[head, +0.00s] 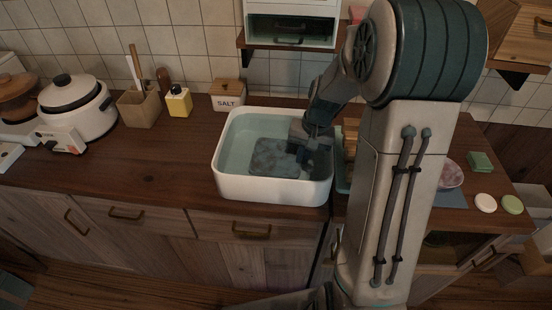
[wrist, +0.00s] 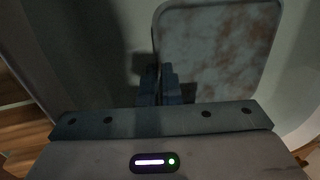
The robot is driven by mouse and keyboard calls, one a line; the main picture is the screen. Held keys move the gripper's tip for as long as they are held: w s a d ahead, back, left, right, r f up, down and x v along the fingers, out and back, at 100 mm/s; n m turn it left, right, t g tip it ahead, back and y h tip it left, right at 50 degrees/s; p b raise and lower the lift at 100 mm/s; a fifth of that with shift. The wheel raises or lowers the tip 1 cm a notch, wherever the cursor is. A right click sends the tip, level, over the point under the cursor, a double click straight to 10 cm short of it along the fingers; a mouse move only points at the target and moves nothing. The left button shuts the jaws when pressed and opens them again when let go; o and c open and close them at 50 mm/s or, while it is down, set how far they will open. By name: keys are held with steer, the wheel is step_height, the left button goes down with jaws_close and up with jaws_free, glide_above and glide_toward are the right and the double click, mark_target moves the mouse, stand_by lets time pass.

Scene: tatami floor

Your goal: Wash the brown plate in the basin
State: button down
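The plate (head: 272,157) is a rounded square inside the white basin (head: 272,190). It looks dark grey through the pale water in the head view. In the wrist view the plate (wrist: 222,45) is greyish with blotchy brown stains. My gripper (head: 298,146) reaches down into the basin at the plate's right side. In the wrist view the fingers of my gripper (wrist: 162,84) are close together, one on each side of the plate's edge, and look shut on it. The fingertips are dim, and my arm hides part of the basin's right side.
A salt box (head: 227,93), a yellow bottle (head: 179,101), a utensil holder (head: 139,107) and a white rice cooker (head: 76,108) stand left of and behind the basin. A pinkish bowl (head: 450,174), a green sponge (head: 480,161) and two round pieces (head: 486,203) lie right of my arm.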

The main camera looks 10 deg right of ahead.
steer(key=shift+s+d, duration=0.2)
steer(key=shift+d, duration=0.5)
steer(key=shift+w+a, duration=0.3)
steer(key=shift+a, duration=0.45)
steer(key=shift+w+a, duration=0.2)
steer(key=shift+a, duration=0.45)
steer(key=shift+w+a, duration=0.15)
steer(key=shift+a, duration=0.5)
